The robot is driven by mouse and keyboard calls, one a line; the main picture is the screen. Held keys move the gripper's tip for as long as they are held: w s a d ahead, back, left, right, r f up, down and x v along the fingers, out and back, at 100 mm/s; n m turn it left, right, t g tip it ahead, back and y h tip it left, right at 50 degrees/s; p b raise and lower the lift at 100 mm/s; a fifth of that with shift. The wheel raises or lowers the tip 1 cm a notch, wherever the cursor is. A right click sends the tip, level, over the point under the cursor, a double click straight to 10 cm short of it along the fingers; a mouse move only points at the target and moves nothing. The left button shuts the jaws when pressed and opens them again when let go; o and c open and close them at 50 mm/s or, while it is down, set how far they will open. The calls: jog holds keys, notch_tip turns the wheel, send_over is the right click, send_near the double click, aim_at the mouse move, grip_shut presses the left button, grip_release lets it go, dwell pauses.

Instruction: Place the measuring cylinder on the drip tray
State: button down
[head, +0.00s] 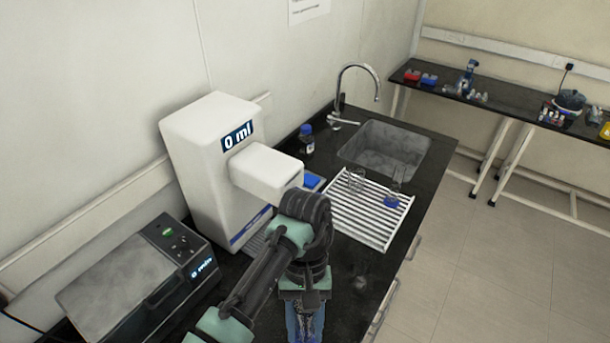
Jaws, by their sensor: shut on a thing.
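My gripper (304,318) is low in the head view, in front of the bench, pointing down. It is shut on a clear, blue-tinged thing that looks like the measuring cylinder (305,322); the frame's bottom edge cuts off its lower part. The drip tray (256,244) is a grey ribbed plate at the foot of the white dispenser (215,170), left of my gripper and farther back. My arm hides part of it. The dispenser's display reads 0 ml.
A white slatted rack (350,222) by the sink (385,150) holds clear glassware (357,180) and a blue-based glass piece (392,200). A blue-capped bottle (306,140) stands behind. A grey box device (135,285) is left. A faint glass (360,276) stands near the front edge.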

notch_tip(320, 180, down, 14)
jog(key=b, duration=1.3)
jog(key=shift+f+b, duration=0.15)
jog(key=shift+b, duration=0.2)
